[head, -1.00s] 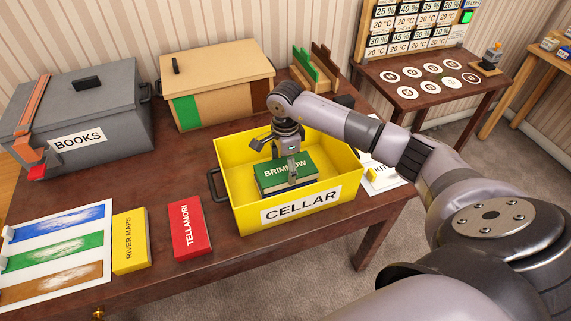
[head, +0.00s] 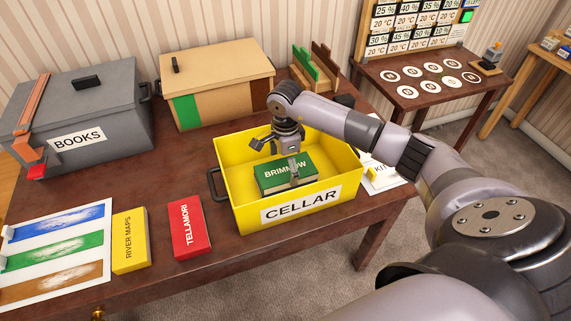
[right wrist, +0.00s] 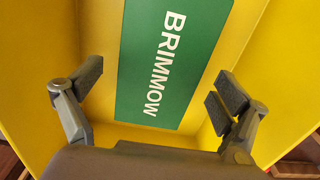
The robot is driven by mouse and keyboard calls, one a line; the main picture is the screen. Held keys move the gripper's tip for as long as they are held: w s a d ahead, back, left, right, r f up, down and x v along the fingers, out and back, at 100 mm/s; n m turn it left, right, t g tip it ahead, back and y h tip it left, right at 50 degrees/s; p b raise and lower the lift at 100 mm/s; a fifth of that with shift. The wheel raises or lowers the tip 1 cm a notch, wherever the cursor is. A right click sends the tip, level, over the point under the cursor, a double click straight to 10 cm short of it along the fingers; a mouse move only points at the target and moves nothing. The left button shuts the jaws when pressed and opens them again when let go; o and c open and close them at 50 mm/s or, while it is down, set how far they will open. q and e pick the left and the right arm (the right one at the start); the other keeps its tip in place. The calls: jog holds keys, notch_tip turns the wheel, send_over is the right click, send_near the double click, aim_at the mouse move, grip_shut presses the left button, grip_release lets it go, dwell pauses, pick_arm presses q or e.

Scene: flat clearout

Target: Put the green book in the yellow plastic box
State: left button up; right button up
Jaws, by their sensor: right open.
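The green book (head: 279,180), marked BRIMMOW, lies inside the yellow plastic box (head: 345,192), which carries a CELLAR label. In the right wrist view the green book (right wrist: 168,60) lies between and beyond my fingers, with yellow box walls (right wrist: 45,70) around it. My right gripper (head: 277,163) reaches down into the box over the book. In the right wrist view it (right wrist: 160,95) is open, its fingers spread wide on both sides of the book with gaps to it. My left gripper is not in view.
A yellow book (head: 130,240) and a red book (head: 192,227) lie left of the box. A grey BOOKS box (head: 110,105) and a tan box (head: 225,85) stand behind. Bare table (head: 190,160) shows between them.

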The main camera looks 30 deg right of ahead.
aim_at(286, 170)
notch_tip(286, 170, up, 12)
jog(key=b, duration=0.2)
jog(key=shift+r+b, duration=0.25)
jog(key=shift+b, duration=0.05)
dwell(0.3)
